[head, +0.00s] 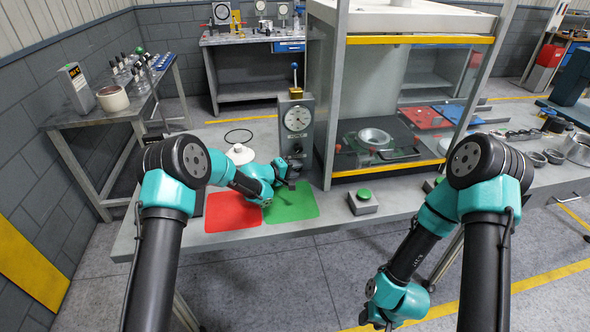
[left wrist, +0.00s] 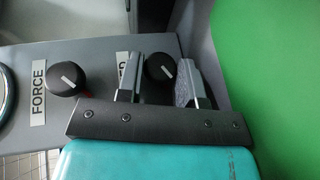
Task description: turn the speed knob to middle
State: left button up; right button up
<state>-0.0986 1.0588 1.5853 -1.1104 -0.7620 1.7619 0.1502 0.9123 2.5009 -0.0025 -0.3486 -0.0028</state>
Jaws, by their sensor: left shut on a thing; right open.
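The speed knob (left wrist: 160,66) is a black round knob with a white pointer line, on the grey panel of the gauge stand (head: 296,125). Its label beside it is mostly hidden by a finger; only the last letters show. My left gripper (head: 290,170) is at the lower front of the stand. In the left wrist view its two fingers (left wrist: 165,82) lie on either side of the speed knob, shut on it. The pointer line slants in that view. My right gripper (head: 376,322) hangs low at the bottom of the head view, off the table, open.
The force knob (left wrist: 67,78) with its FORCE label (left wrist: 38,95) sits beside the speed knob. A red mat (head: 232,212) and a green mat (head: 292,203) lie in front of the stand. A green button box (head: 363,201) is to the right. A framed press enclosure (head: 385,176) stands behind.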

pick_arm(q)
jog(key=shift+y, duration=0.3)
jog(key=shift+d+r+m+g+y, duration=0.15)
jog(key=shift+m+g+y, duration=0.2)
jog(key=shift+y, duration=0.45)
jog(key=shift+a+r+m+g+y, duration=0.1)
jog(key=shift+m+g+y, duration=0.15)
jog(key=shift+g+y, duration=0.4)
jog(key=shift+t, duration=0.3)
jog(key=o, duration=0.6)
jog(key=v, duration=1.7)
jog(key=shift+r, duration=0.25)
